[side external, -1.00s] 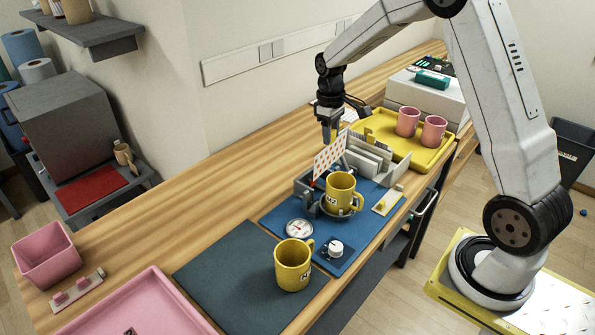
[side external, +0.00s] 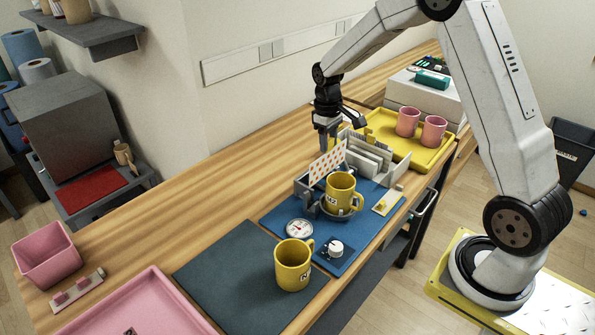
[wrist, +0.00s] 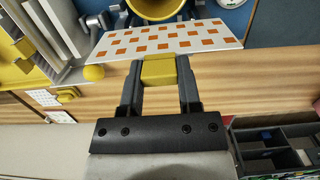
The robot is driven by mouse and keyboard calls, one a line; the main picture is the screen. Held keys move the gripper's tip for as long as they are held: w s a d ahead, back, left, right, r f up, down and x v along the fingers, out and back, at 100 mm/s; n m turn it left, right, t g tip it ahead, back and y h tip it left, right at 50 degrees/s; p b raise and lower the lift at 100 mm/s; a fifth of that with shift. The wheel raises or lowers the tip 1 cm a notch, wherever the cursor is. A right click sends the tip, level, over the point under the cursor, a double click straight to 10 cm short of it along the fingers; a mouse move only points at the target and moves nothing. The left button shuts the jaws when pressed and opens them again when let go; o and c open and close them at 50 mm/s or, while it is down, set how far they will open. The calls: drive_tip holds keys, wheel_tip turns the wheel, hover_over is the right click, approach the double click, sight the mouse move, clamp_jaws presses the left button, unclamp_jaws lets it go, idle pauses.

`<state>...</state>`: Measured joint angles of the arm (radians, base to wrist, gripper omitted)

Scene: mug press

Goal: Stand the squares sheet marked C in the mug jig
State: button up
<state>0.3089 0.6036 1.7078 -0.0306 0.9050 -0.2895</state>
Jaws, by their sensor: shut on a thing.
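My gripper (side external: 329,143) is shut on the yellow grip tab of the squares sheet (side external: 326,164), a white sheet with orange squares. In the wrist view the sheet (wrist: 168,42) stretches across beyond my fingers (wrist: 158,82). It stands upright just behind a yellow mug (side external: 341,188) in the grey mug jig (side external: 304,187). The sheet's lower edge is partly hidden by the jig wall and mug, so I cannot tell whether it touches the jig floor. No letter C shows on it.
A rack of pale sheets (side external: 371,158) stands right of the jig. A yellow tray (side external: 437,151) with two pink mugs lies behind. A dial gauge (side external: 299,229) and a second yellow mug (side external: 293,266) are in front. The wooden bench left of the jig is clear.

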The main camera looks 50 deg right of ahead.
sight(327, 158)
drive_tip(key=shift+f, duration=2.95)
drive_tip(key=o, duration=1.2)
drive_tip(key=shift+r, duration=0.15)
drive_tip(key=shift+r, duration=2.8)
